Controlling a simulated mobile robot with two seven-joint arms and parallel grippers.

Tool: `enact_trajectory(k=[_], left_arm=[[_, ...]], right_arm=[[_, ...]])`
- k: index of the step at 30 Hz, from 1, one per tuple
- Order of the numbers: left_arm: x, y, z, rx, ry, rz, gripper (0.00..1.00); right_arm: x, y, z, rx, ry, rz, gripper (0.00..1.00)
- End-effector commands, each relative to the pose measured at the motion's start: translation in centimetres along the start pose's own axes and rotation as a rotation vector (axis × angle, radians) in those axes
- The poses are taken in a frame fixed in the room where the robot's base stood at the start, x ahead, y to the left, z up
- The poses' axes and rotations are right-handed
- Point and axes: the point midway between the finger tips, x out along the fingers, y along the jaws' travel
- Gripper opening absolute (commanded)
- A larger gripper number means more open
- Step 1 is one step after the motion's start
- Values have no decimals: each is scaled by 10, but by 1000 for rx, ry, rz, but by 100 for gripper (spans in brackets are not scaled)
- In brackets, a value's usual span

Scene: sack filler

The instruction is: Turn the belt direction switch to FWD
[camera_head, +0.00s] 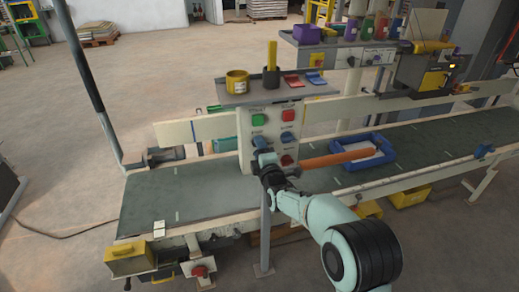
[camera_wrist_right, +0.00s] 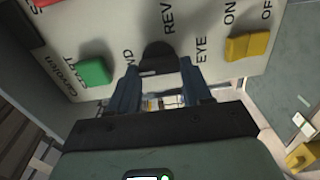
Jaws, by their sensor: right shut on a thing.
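The belt direction switch is a dark knob (camera_wrist_right: 157,56) on the pale control panel (camera_wrist_right: 215,18), with REV printed above it and the partly hidden FWD label to its left in the right wrist view. My right gripper (camera_wrist_right: 160,78) has its two blue fingers on either side of this knob and is shut on it. In the head view the right gripper (camera_head: 260,148) reaches the panel from the front and hides the switch. Which mark the knob points to I cannot tell. My left gripper is not in view.
A green START button (camera_wrist_right: 95,72) and a yellow EYE ON/OFF switch (camera_wrist_right: 247,46) flank the knob. A shelf (camera_head: 280,93) with cups tops the panel. The dark belt (camera_head: 190,196) runs below, with a blue tray (camera_head: 388,151) and an orange bar (camera_head: 340,157) to the right.

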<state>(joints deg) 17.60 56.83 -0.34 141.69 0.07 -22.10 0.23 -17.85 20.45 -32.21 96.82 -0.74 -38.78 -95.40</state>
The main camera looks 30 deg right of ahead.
Motion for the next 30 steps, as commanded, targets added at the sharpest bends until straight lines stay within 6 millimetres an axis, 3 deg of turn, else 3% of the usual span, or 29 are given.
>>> enact_trajectory(k=[16, 17, 18, 19, 30], left_arm=[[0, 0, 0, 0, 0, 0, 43], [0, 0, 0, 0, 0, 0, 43], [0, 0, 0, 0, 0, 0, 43], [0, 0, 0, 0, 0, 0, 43], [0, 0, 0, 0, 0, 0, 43]], right_arm=[[0, -1, 0, -27, 0, -2, 18], [0, -1, 0, -27, 0, -2, 55], [0, -1, 0, -27, 0, -2, 68], [0, -1, 0, -26, -1, -2, 74], [-4, 0, 0, -23, 0, 0, 74]])
